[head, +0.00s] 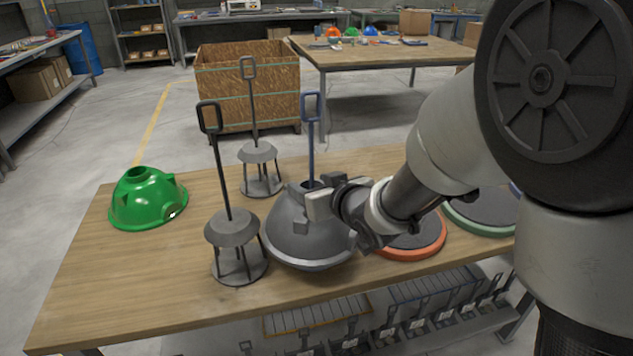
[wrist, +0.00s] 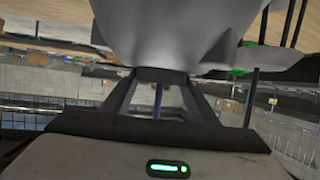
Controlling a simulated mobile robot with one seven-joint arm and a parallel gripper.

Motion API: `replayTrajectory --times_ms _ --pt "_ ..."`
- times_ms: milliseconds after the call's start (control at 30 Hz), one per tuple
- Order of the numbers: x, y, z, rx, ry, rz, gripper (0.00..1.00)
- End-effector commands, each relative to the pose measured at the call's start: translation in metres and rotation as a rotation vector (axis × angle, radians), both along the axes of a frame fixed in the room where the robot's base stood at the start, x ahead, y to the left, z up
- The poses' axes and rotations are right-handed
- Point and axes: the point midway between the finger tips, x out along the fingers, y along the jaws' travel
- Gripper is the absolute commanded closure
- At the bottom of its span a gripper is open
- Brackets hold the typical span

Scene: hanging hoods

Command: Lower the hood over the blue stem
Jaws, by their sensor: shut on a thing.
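The blue stem (head: 311,135) stands upright with a rectangular loop at its top. A dark grey dome-shaped hood (head: 300,240) is around its lower part, and the stem rises out of the hood's top. The hood hides the stem's stand, so I cannot tell whether the hood rests on it. My gripper (head: 322,200) is shut on the hood near its top, from the right side. In the wrist view the hood (wrist: 165,35) fills the upper middle, and the fingers of my gripper (wrist: 160,76) meet at its lower edge.
A black stem (head: 222,170) on a grey stand is close at the hood's left. A grey stem (head: 253,105) stands behind. A green hood (head: 147,198) lies on the wooden table (head: 110,290) at left. An orange-rimmed pad (head: 425,245) and a green-rimmed pad (head: 485,215) lie right.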

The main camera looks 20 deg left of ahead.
Motion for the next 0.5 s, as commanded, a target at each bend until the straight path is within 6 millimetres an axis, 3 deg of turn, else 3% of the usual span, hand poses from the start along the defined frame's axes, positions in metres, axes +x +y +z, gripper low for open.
replayTrajectory --times_ms 500 --pt "0.0006 0.0003 -0.0047 0.003 -0.003 0.0 0.97"
